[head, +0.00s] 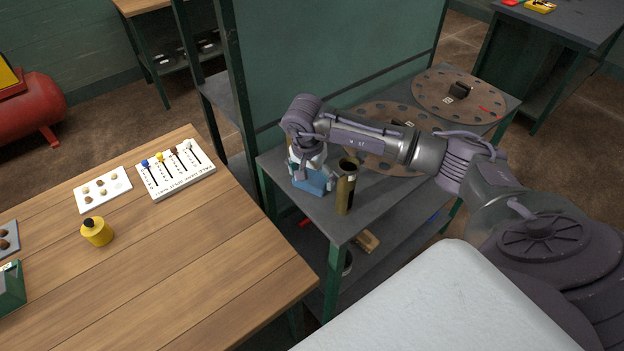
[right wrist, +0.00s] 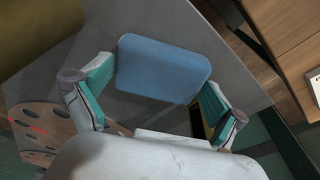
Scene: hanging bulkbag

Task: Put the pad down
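The blue pad (head: 314,184) is low over the near left corner of the grey metal bench (head: 306,205). It also shows in the right wrist view (right wrist: 163,68) as a rounded block between two teal-lined fingers. My right gripper (head: 307,168) points down, with its fingers against opposite sides of the pad. It also shows in the right wrist view (right wrist: 158,88). I cannot tell whether the pad's underside touches the bench top. My left gripper is not in view.
A brass cylinder (head: 345,190) stands upright just right of the pad. Perforated brown discs (head: 458,95) lie farther back on the bench. A green panel (head: 330,60) rises behind it. The wooden table (head: 190,270) at left holds a yellow pot (head: 97,232) and a white peg board (head: 178,178).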

